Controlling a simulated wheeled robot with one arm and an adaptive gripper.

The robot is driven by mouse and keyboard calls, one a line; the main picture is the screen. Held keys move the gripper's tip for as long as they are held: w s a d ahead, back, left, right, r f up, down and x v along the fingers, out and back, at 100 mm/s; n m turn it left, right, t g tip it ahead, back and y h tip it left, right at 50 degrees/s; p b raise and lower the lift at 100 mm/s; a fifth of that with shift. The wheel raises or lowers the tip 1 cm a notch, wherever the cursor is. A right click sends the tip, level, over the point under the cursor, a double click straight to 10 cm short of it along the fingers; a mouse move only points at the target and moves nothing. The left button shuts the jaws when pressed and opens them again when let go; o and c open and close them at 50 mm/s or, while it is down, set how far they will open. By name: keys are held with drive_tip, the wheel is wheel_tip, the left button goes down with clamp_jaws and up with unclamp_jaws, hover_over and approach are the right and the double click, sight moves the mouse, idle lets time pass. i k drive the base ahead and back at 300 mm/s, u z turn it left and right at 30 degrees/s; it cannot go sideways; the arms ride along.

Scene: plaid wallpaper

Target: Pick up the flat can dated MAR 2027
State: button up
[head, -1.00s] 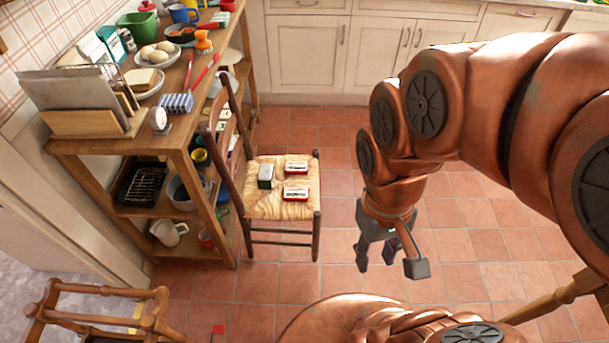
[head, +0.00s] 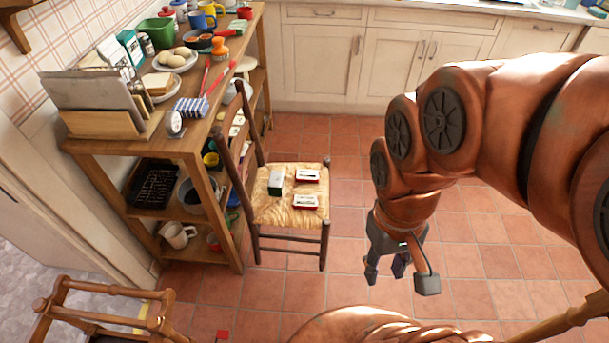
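Two flat cans lie on the woven seat of a wooden chair (head: 290,214): a far can (head: 307,175) and a near can (head: 306,201), both with pale tops and red edges. A green and white box-like tin (head: 276,182) stands to their left on the same seat. The date print is too small to read, so I cannot tell which can says MAR 2027. My gripper (head: 400,285) hangs to the right of the chair, pointing down, apart from the cans. Its fingers are spread and nothing shows between them.
A wooden shelf table (head: 190,145) crowded with kitchenware stands left of the chair. The chair's backrest (head: 232,135) rises between shelf and seat. Another wooden chair (head: 95,290) is at the lower left. White cabinets (head: 390,60) line the back. Tiled floor (head: 345,230) is clear right of the chair.

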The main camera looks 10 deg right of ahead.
sight(301, 202)
drive_tip(key=z, duration=1.8)
drive_tip(key=i, duration=0.8)
drive_tip(key=u, duration=3.7)
